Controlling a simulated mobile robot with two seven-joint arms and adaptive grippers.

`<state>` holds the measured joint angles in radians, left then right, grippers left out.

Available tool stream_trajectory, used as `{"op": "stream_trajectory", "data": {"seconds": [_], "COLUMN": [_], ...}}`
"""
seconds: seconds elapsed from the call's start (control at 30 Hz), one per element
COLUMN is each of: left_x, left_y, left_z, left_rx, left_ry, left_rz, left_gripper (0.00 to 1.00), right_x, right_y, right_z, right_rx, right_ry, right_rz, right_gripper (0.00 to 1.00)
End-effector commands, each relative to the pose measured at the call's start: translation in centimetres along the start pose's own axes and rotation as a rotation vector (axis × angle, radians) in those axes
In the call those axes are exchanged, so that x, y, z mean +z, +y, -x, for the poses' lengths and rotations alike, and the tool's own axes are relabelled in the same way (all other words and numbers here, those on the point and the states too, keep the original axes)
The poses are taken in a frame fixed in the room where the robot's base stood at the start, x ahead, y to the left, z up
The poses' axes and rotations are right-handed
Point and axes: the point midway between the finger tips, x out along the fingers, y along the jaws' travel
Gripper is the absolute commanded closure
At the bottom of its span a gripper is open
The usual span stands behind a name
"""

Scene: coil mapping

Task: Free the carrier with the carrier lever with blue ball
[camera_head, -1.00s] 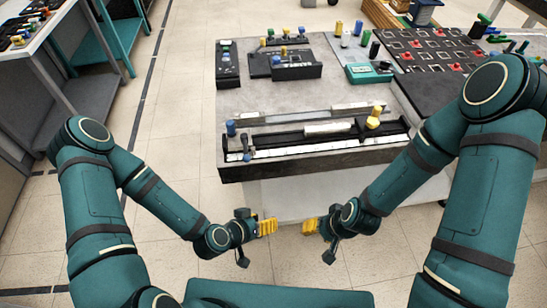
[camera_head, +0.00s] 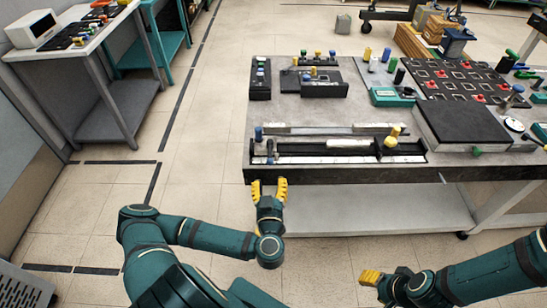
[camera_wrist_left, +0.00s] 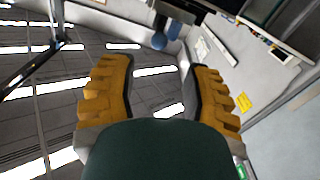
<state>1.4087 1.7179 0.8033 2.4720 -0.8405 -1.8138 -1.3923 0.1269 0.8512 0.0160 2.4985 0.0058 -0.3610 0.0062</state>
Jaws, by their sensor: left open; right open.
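A lever with a blue ball (camera_head: 258,132) stands at the left end of a long black rail fixture (camera_head: 310,157) at the table's front edge. A black carrier block with yellow knobs (camera_head: 392,138) sits near the rail's right part, beside a white cylinder (camera_head: 349,143). My left gripper (camera_head: 268,186) is open and empty, just in front of the table edge below the lever; its fingers show in the left wrist view (camera_wrist_left: 160,68). My right gripper (camera_head: 372,279) is empty, low and away from the table.
The table (camera_head: 285,108) also bears black switch boxes (camera_head: 260,80), a teal meter (camera_head: 390,97), a board with red parts (camera_head: 455,80) and a dark flat box (camera_head: 460,122). A side bench (camera_head: 95,45) stands at the left. The floor between is clear.

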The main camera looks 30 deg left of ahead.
Motion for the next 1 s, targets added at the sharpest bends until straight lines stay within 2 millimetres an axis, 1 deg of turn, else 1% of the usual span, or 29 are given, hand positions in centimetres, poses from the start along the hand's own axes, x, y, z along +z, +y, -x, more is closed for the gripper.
{"op": "stream_trajectory", "data": {"seconds": [0.03, 0.3, 0.5, 0.6, 0.7, 1.0], "left_x": [0.1, 0.1, 0.2, 0.1, 0.1, 0.1], "left_y": [-0.1, -0.1, 0.0, 0.1, 0.1, 0.1], "left_z": [-1.1, -6.4, -9.4, -10.3, -10.8, -11.0], "left_rx": [-0.004, -0.001, 0.001, 0.002, 0.003, 0.004], "left_ry": [0.003, 0.001, -0.002, -0.001, -0.002, -0.002], "left_rz": [-0.002, 0.0, 0.001, 0.001, 0.001, 0.001], "left_gripper": [0.52, 0.52, 0.52, 0.52, 0.52, 0.52], "right_x": [0.1, 0.4, 0.5, 0.6, 0.6, 0.6], "right_y": [0.1, 0.3, 0.4, 0.4, 0.5, 0.5], "right_z": [-0.2, -0.7, -1.0, -1.1, -1.1, -1.1], "right_rx": [0.0, 0.0, -0.001, -0.001, -0.001, -0.001], "right_ry": [-0.002, -0.007, -0.011, -0.012, -0.012, -0.013], "right_rz": [0.0, 0.002, 0.003, 0.003, 0.003, 0.003], "right_gripper": [0.53, 0.53, 0.53, 0.53, 0.53, 0.53]}}
